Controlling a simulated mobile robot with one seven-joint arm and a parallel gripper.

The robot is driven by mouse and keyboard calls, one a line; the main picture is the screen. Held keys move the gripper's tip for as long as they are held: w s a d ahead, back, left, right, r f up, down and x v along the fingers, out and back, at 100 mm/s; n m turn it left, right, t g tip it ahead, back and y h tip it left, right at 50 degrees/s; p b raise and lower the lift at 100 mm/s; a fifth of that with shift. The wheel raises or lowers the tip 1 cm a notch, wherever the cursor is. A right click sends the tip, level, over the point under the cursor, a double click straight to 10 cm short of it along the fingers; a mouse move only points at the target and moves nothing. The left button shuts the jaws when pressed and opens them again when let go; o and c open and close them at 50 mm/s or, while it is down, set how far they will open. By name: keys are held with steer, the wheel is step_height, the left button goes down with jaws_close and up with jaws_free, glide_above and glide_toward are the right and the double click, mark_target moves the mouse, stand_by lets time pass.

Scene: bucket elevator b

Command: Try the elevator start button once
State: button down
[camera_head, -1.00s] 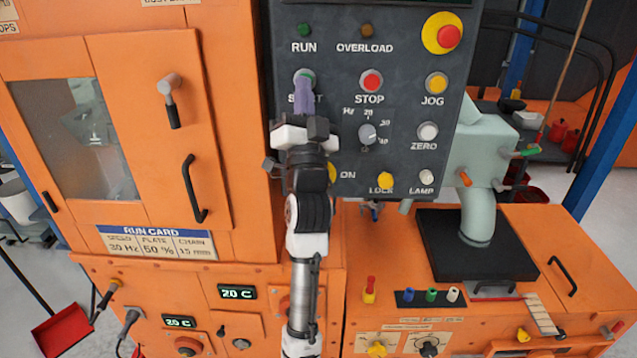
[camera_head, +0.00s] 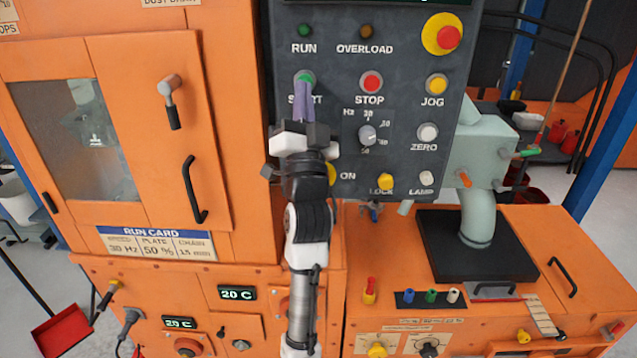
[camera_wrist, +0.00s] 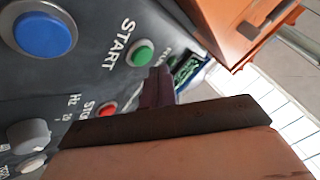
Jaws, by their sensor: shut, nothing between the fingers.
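The green START button (camera_head: 305,76) is on the dark grey control panel (camera_head: 330,105), above its partly hidden START label. It also shows in the wrist view (camera_wrist: 139,52), where its face is clear of my fingers. My gripper (camera_head: 304,84) is shut and empty, its purple fingers pointing up the panel and ending just below the button in the head view. In the wrist view the fingertips (camera_wrist: 158,72) are beside the button; whether they touch the panel is hard to tell. The green RUN lamp (camera_head: 305,31) looks dark.
The red STOP button (camera_head: 371,82) is right of START, with a grey knob (camera_head: 367,135) below it. A red emergency button (camera_head: 448,36) and a yellow JOG button (camera_head: 436,84) are further right. An orange cabinet door with a handle (camera_head: 193,190) is at the left.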

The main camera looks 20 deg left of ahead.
steer(key=shift+s+d, duration=0.2)
steer(key=shift+s, duration=0.6)
steer(key=shift+s+d, duration=0.25)
steer(key=shift+s, duration=0.55)
steer(key=shift+s+d, duration=0.2)
steer(key=shift+s, duration=0.6)
